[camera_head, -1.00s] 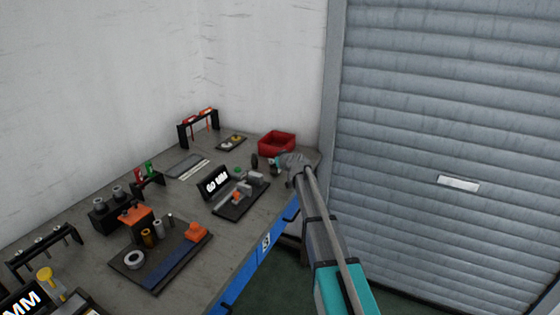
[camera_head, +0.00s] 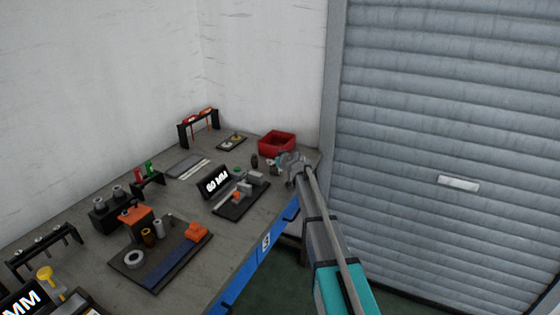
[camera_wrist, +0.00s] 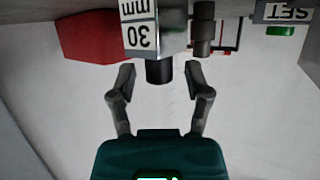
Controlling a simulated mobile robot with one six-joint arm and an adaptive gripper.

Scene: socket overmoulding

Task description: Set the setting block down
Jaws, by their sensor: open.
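The setting block, a pale block marked "30 mm" (camera_wrist: 140,36), shows at the top of the wrist view, upside down there. A dark round knob (camera_wrist: 160,71) sticks out from it toward my gripper. My gripper (camera_wrist: 160,76) is open, with one finger on each side of the knob and a visible gap on both sides. In the head view my gripper (camera_head: 281,163) is low over the far right corner of the bench, and it mostly hides the block.
A red bin (camera_head: 277,143) stands just behind my gripper. A dark upright cylinder (camera_head: 255,161) is close on its left. A black tray (camera_head: 232,212) with small parts and a "60 MM" sign (camera_head: 216,182) lie nearer. The bench's right edge is close.

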